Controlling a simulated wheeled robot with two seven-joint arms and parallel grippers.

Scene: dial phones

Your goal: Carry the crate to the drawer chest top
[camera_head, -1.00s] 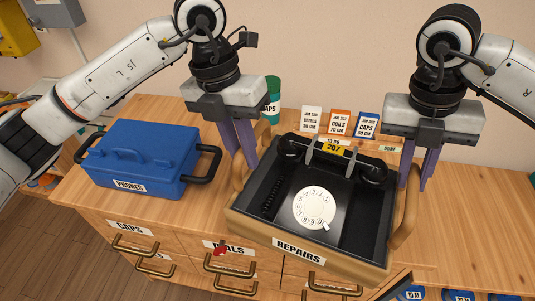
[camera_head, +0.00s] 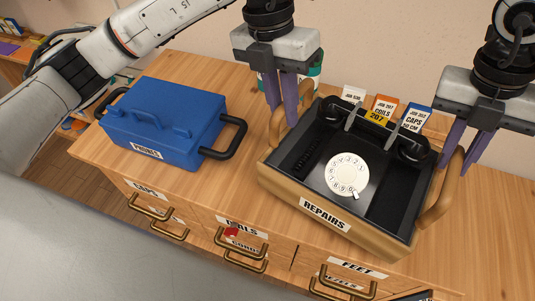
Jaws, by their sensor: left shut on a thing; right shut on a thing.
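The wooden crate (camera_head: 290,190) labelled REPAIRS has a black inside and holds a black dial phone with a white dial (camera_head: 346,174). It appears over the right part of the wooden drawer chest top (camera_head: 225,190); whether its base touches the top cannot be told. My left gripper (camera_head: 285,118) is shut on the crate's left handle (camera_head: 277,128). My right gripper (camera_head: 463,170) is shut on its right handle (camera_head: 440,200). The fingers partly hide both handles. The crate looks roughly level.
A blue case (camera_head: 165,120) labelled PHONES stands on the chest top left of the crate, with bare wood between them. Job cards (camera_head: 384,108) and a green container (camera_head: 316,70) stand behind the crate. Drawer handles (camera_head: 240,240) stick out in front.

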